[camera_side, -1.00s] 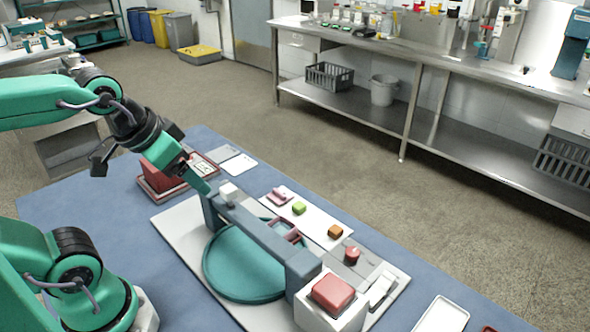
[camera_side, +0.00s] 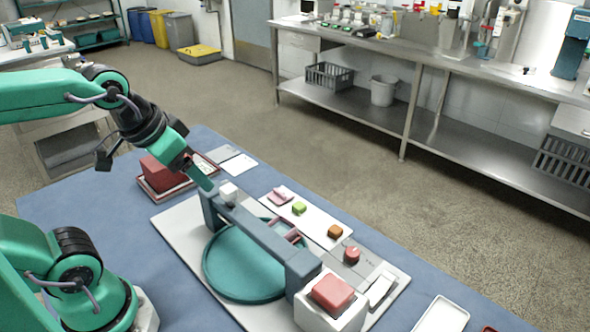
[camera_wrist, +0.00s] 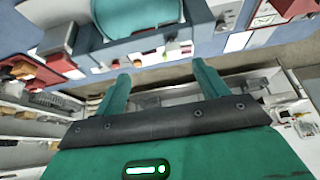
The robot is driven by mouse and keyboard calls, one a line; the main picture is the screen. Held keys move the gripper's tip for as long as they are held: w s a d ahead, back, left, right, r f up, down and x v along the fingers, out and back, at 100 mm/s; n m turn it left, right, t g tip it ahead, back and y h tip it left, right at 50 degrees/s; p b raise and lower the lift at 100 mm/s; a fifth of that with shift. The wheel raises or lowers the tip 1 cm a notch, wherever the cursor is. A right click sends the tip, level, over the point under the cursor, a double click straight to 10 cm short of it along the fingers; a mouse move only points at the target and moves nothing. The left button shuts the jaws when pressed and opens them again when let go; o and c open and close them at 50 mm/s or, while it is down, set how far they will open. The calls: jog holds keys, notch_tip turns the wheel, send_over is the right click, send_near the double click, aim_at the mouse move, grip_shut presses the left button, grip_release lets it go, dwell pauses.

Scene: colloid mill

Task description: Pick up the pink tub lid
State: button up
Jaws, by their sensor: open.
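A small pink piece (camera_side: 280,196), which looks like the tub lid, lies at the far left end of a white board (camera_side: 318,222) in the side view. A second pink, frame-like part (camera_side: 285,230) sits at the grey-blue beam. My gripper (camera_side: 204,180) is to the left of the white board, above the beam's far end and apart from the pink piece. In the wrist view my gripper (camera_wrist: 163,76) has its two green fingers spread with nothing between them. I cannot make out the lid clearly in the wrist view.
The beam (camera_side: 250,230) spans a round teal dish (camera_side: 230,262). A red block (camera_side: 333,292) tops a white box. A dark red block (camera_side: 165,172) stands behind my gripper.

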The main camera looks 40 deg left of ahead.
jog(key=w+a+g, duration=0.2)
jog(key=w, duration=0.7)
jog(key=g, duration=0.3)
send_over(280, 192)
jog(key=shift+m, duration=0.3)
notch_tip(280, 192, down, 16)
jog(key=shift+f, duration=1.3)
jog(key=shift+w+f, duration=0.1)
jog(key=shift+f, duration=2.5)
